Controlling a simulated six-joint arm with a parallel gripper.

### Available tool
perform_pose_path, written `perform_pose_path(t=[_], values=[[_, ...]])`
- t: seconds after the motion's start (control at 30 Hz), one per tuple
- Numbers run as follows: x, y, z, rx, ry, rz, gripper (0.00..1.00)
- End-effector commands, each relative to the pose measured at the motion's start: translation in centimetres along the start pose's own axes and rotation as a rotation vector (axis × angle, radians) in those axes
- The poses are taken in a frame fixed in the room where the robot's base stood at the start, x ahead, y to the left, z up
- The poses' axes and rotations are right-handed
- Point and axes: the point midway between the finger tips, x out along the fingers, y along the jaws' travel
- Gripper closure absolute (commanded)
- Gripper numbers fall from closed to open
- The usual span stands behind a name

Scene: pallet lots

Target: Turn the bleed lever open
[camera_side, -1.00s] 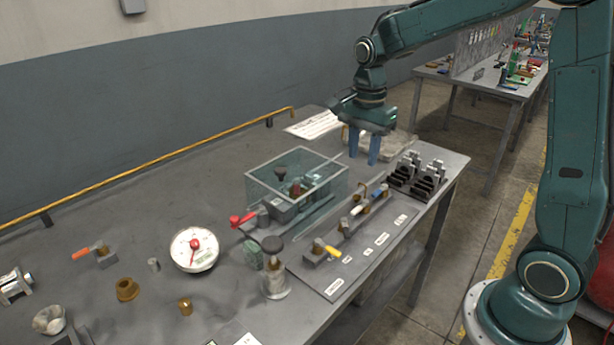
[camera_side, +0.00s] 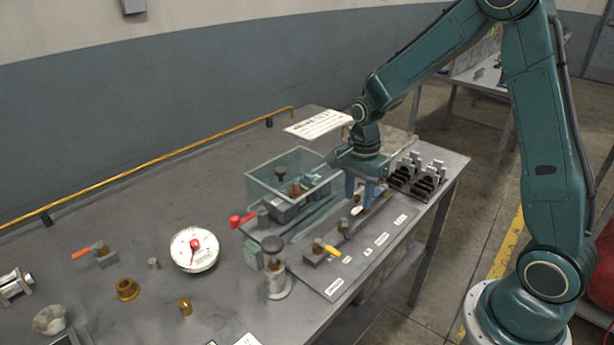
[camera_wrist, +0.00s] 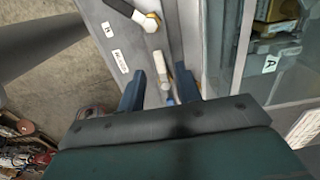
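A valve panel (camera_side: 333,285) with a row of levers lies on the bench. A yellow lever (camera_side: 330,250) is at its near end and a white lever (camera_side: 357,211) is farther along. My gripper (camera_side: 358,198) is low over the far part of the panel. In the wrist view, a pale-handled lever (camera_wrist: 161,66) shows at the open fingers of my gripper (camera_wrist: 162,92); contact cannot be told. Another white lever with a brass fitting (camera_wrist: 152,22) is beyond. The far levers are mostly hidden by the gripper in the side view. The label text is too small to tell which is the bleed lever.
A clear-walled box (camera_side: 262,186) stands close to the left of my gripper. A black rack (camera_side: 418,178) stands close to the right. A red lever (camera_side: 243,219), a dark-topped post (camera_side: 274,268) and a round gauge (camera_side: 194,249) are nearer the front left.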

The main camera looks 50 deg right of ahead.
Motion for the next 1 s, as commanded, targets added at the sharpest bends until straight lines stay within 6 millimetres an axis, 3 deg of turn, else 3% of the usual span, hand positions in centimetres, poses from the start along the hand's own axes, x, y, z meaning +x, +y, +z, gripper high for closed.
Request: perform_pose_path(t=[0.2, 0.6, 0.8, 1.0], values=[[2.0, 0.0, 0.0, 0.000, 0.000, 0.002, 0.66], [2.5, 0.0, 0.0, 0.000, 0.000, -0.001, 0.66], [2.5, 0.0, 0.0, 0.000, 0.000, -0.001, 1.00], [2.5, 0.0, 0.0, -0.003, 0.000, -0.001, 1.00]])
